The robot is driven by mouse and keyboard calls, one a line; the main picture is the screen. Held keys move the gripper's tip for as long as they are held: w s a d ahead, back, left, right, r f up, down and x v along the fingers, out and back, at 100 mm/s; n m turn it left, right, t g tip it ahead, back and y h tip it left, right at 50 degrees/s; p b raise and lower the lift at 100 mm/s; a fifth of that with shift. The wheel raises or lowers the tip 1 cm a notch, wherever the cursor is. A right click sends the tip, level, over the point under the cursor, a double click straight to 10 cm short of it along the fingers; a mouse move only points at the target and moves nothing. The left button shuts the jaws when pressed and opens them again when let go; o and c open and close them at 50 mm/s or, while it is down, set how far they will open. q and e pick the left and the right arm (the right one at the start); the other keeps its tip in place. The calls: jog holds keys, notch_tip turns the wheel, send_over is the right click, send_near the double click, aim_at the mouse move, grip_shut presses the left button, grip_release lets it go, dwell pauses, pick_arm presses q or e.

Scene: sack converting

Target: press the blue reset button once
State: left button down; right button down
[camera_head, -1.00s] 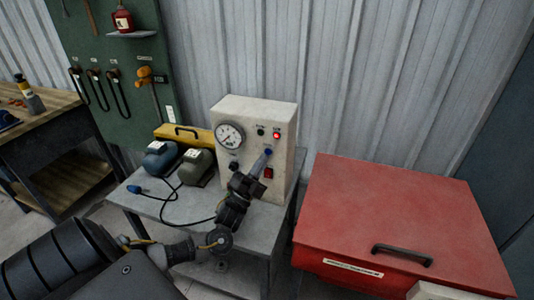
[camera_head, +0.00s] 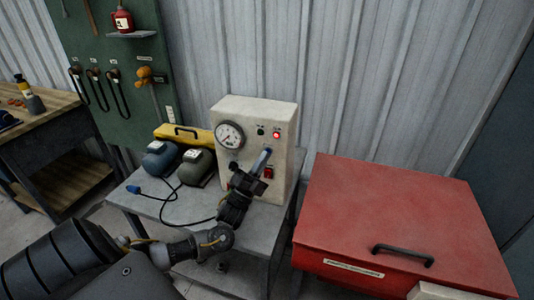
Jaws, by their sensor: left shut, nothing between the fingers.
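The cream control box (camera_head: 238,108) stands on the grey metal table, with a round gauge (camera_head: 230,135), a lit red lamp (camera_head: 277,135), a small dark control (camera_head: 261,132) and a red switch (camera_head: 268,173) on its front. My left gripper (camera_head: 265,154) is shut and empty, its fingers pointing up at the panel just above the red switch. The fingertips are where the blue button sits and hide it. I cannot tell whether they touch it or whether it is pushed in. My right gripper is not in view.
Two small motor-like units (camera_head: 162,160) and a yellow case (camera_head: 184,135) stand left of the box. A dark cable with a blue plug (camera_head: 134,189) lies on the table (camera_head: 186,211). A red chest (camera_head: 395,205) with a black handle stands to the right.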

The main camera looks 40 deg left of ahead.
pick_arm(q)
jog(key=shift+w, duration=0.2)
jog(key=shift+s, duration=0.1)
dwell(0.4)
jog(key=shift+s+d+p, duration=0.25)
jog(key=shift+s+p, duration=0.2)
jog(key=shift+s, duration=0.3)
jog(key=s, duration=0.1)
jog(key=s+d+p, duration=0.1)
jog(key=s, duration=0.1)
jog(key=s+p, duration=0.1)
jog(key=shift+s+d, duration=0.3)
jog(key=shift+s, duration=0.05)
dwell(0.6)
